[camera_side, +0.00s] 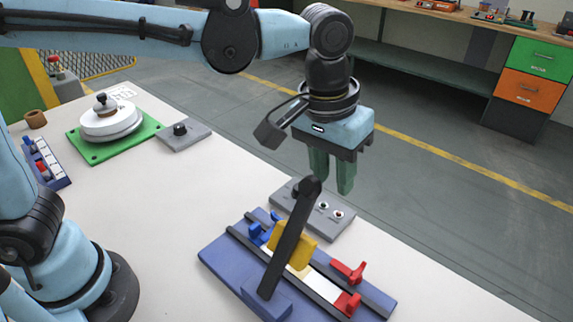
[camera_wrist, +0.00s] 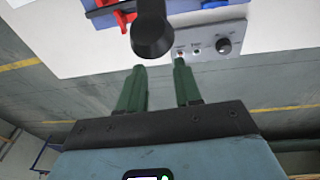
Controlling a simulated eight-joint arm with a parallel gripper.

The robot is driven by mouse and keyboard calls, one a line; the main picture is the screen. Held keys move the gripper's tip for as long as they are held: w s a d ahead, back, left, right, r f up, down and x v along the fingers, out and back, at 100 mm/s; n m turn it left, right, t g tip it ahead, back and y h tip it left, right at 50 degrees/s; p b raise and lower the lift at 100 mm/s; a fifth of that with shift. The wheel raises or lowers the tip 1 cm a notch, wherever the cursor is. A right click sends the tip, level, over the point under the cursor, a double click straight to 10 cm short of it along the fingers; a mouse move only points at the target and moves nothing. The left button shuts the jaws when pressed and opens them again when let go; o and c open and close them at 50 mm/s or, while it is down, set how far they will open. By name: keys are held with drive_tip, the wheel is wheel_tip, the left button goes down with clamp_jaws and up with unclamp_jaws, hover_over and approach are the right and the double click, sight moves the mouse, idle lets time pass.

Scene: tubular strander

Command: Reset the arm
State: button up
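My gripper (camera_side: 331,172) hangs with its green fingers pointing down, above the table's far edge and just behind the blue fixture. In the wrist view the two fingers (camera_wrist: 159,75) are apart with nothing between them. The blue fixture (camera_side: 222,258) carries red clamps (camera_side: 348,271), blue clamps, a yellow block (camera_side: 293,243) and a black lever (camera_side: 287,238) that stands tilted up in front of my gripper. The lever's round knob (camera_wrist: 152,36) shows close to the fingers in the wrist view.
A grey control panel (camera_side: 338,224) with a knob and buttons lies behind the fixture, below the fingers. A green base with a white round part (camera_side: 111,120) and a small grey knob box (camera_side: 184,134) stand at the back left. The table's middle is clear.

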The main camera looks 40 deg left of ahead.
drive_tip(key=s+a+f+t, duration=0.2)
drive_tip(key=a+t, duration=0.1)
drive_tip(key=a, duration=0.8)
drive_tip(key=s+a+f+t, duration=0.1)
drive_tip(key=s+a+t, duration=0.1)
drive_tip(key=a, duration=0.9)
drive_tip(key=shift+s+a+f+t+y, duration=0.2)
drive_tip(key=shift+s+f+t+y, duration=0.2)
drive_tip(key=shift+s, duration=0.3)
drive_tip(key=shift+d+r, duration=0.1)
